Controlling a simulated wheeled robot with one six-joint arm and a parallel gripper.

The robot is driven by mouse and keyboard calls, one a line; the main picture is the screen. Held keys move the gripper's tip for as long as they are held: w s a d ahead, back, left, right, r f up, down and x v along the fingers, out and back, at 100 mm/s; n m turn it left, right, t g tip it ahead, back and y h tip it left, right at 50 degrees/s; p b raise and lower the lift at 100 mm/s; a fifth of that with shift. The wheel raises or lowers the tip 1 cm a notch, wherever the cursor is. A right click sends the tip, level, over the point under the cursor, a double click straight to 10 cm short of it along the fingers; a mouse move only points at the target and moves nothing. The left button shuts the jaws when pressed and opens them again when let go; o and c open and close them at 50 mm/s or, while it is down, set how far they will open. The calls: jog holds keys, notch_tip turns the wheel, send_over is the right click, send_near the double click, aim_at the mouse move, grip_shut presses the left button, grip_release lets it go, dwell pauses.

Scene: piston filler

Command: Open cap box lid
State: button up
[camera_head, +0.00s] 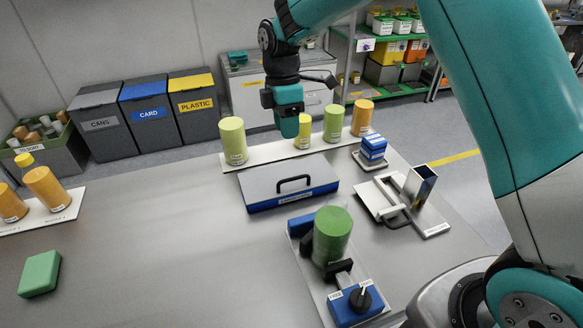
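The cap box (270,201) is a low blue box with a grey lid (257,184) and a black bar handle (294,184) on top. It stands at the middle back of the metal table. The lid lies flat and closed on it. The label on the box front is too small to read. My gripper (289,131) hangs pointing down above and behind the box, in front of the row of cylinders, apart from the handle. Its fingers are seen from a side that does not show any gap between them.
Yellow-green cylinders (232,140) and an orange one (362,117) stand on a white strip behind the box. A green cylinder (332,236) sits in a fixture in front. A clamp device (408,196) stands at right, a green block (39,273) at left. The table's left-centre is clear.

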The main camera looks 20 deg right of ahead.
jog(key=p, duration=0.2)
send_over(290, 172)
jog(key=s+a, duration=0.2)
jog(key=s, duration=0.4)
jog(key=f, duration=1.1)
jog(key=shift+w+d+f, duration=0.1)
jog(key=shift+w+f, duration=0.1)
jog(key=shift+f, duration=0.2)
jog(key=shift+c, duration=0.5)
grip_shut()
jog(key=shift+d, duration=0.1)
